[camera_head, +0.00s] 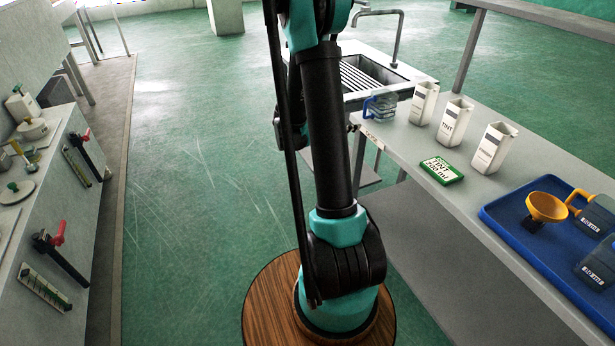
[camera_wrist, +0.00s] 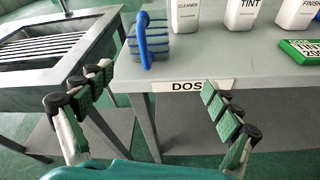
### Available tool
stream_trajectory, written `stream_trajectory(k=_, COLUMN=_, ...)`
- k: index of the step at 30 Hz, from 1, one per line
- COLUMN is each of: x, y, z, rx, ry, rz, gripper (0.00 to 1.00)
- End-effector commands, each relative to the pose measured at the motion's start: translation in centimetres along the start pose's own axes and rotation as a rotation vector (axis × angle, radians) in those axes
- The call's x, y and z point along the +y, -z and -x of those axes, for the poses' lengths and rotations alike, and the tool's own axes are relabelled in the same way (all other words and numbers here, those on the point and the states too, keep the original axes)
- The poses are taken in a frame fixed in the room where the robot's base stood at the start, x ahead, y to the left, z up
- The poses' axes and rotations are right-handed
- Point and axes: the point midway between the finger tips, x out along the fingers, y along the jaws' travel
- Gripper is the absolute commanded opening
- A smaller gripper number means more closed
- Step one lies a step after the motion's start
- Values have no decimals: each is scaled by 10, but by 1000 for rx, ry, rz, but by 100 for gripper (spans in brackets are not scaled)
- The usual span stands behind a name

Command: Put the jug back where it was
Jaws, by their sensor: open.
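A clear jug with a blue handle (camera_head: 380,107) stands upright on the near left corner of the grey bench, beside the sink. In the wrist view the jug (camera_wrist: 155,42) stands at the bench edge, its blue handle facing me. My gripper (camera_wrist: 156,82) is open and empty, its fingers spread in front of the bench edge and a "DOS..." label (camera_wrist: 187,86). The jug is beyond the fingertips, apart from them. In the head view my arm hides most of the gripper. Two more jugs sit on a blue tray (camera_head: 505,226), one with a yellow handle (camera_head: 592,212).
Three white labelled bottles, including a TINT bottle (camera_head: 454,122), stand behind a green card (camera_head: 442,170). A yellow funnel (camera_head: 546,207) is on the tray. A sink (camera_head: 372,75) with a tap adjoins the bench. A counter with red-handled levers (camera_head: 50,240) is at left.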

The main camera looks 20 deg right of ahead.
Motion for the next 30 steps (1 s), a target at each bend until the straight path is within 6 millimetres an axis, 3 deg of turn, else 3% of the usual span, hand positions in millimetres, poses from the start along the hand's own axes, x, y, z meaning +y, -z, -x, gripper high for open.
stream_trajectory(k=11, x=-91, y=29, z=87, rx=505, ry=177, rz=-624, gripper=90)
stream_trajectory(k=21, x=-182, y=68, z=196, rx=876, ry=585, rz=-1139, gripper=90)
stream_trajectory(k=27, x=-221, y=85, z=249, rx=998, ry=853, rz=-1341, gripper=90)
stream_trajectory(k=30, x=-232, y=89, z=264, rx=1024, ry=939, rz=-1392, gripper=90)
